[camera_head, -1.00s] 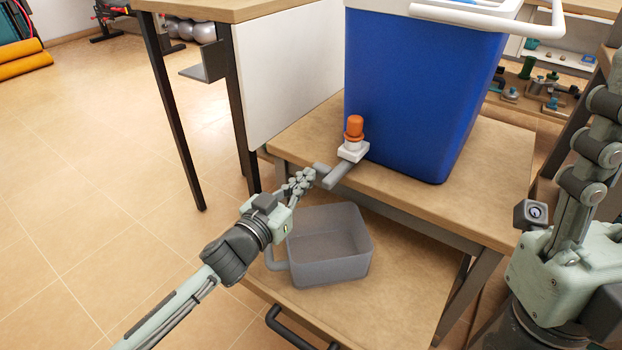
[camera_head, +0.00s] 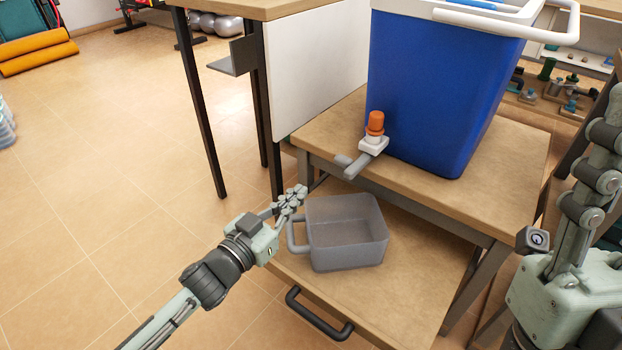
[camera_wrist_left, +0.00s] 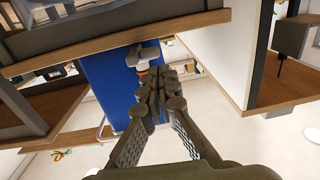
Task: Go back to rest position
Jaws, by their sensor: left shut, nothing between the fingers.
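My left gripper (camera_head: 291,199) is shut and empty, to the left of the grey tap and just above the left side of the grey container. In the left wrist view its fingers (camera_wrist_left: 160,80) are closed together, with the blue cooler (camera_wrist_left: 108,85) beyond them. My right arm stands at the right edge of the head view. A gripper on it cannot be made out there.
A blue cooler (camera_head: 435,95) with an orange-topped grey tap (camera_head: 374,145) stands on the upper wooden shelf (camera_head: 500,185). A grey handled container (camera_head: 345,245) sits on the lower shelf (camera_head: 420,270). A table with dark legs (camera_head: 205,120) stands behind. Open tiled floor (camera_head: 90,200) lies to the left.

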